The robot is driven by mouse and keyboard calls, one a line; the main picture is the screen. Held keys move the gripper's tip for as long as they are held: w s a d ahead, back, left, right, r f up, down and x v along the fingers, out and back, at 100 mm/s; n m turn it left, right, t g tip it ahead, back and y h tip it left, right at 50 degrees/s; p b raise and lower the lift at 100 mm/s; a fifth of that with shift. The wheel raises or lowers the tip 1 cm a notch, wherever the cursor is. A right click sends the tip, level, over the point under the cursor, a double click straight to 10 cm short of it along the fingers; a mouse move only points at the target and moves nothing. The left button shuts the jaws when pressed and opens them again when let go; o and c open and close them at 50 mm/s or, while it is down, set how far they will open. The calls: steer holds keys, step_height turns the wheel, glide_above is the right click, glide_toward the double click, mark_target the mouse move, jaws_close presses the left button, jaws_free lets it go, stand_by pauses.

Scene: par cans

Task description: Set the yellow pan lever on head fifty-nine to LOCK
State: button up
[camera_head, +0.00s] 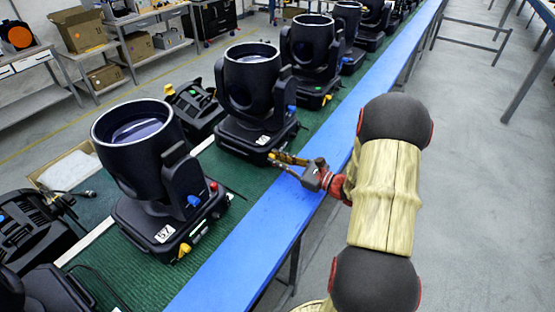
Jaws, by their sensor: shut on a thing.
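Black moving heads stand in a row on a green bench top. My gripper (274,158) reaches in from the right to the lower front corner of the second head (250,85). It is shut on the yellow pan lever at that corner, which the fingers largely hide. The lever's setting cannot be read. The white number label (263,140) on this head's base is too small to read surely. The nearest head (150,160) has its own yellow lever (184,250), free of my gripper, and a white label seemingly reading 57.
A blue strip (262,230) edges the green bench top (125,265). More heads (312,55) continue up the row behind. Other black gear lies at the left. The grey floor (475,170) to the right is open, with a metal frame farther back.

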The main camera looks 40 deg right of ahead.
steer(key=shift+p, duration=0.35)
jaws_close()
steer(key=shift+d+r+m+p, duration=0.2)
steer(key=shift+r+m+p, duration=0.1)
steer(key=shift+m+p, duration=0.75)
steer(key=m+p, duration=0.1)
steer(key=p, duration=0.1)
steer(key=d+m+p, duration=0.1)
steer(key=m+p, duration=0.1)
steer(key=p, duration=0.1)
steer(key=shift+w+r, duration=0.15)
steer(key=shift+w, duration=0.05)
steer(key=m+p, duration=0.1)
steer(key=p, duration=0.1)
steer(key=m+p, duration=0.1)
steer(key=m, duration=0.1)
steer(key=shift+w+d+m+p, duration=0.15)
steer(key=shift+d+m+p, duration=0.1)
steer(key=shift+d+p, duration=0.15)
steer(key=shift+w+d+f+m+p, duration=0.1)
steer(key=shift+d+f+m+p, duration=0.1)
steer(key=shift+m+p, duration=0.55)
steer(key=shift+w+d+f+m+p, duration=0.1)
steer(key=shift+d+f+m+p, duration=0.1)
steer(key=shift+m+p, duration=0.5)
steer(key=shift+f+m, duration=0.1)
steer(key=shift+m, duration=0.25)
steer(key=o, duration=0.8)
jaws_free()
steer(key=shift+s, duration=0.1)
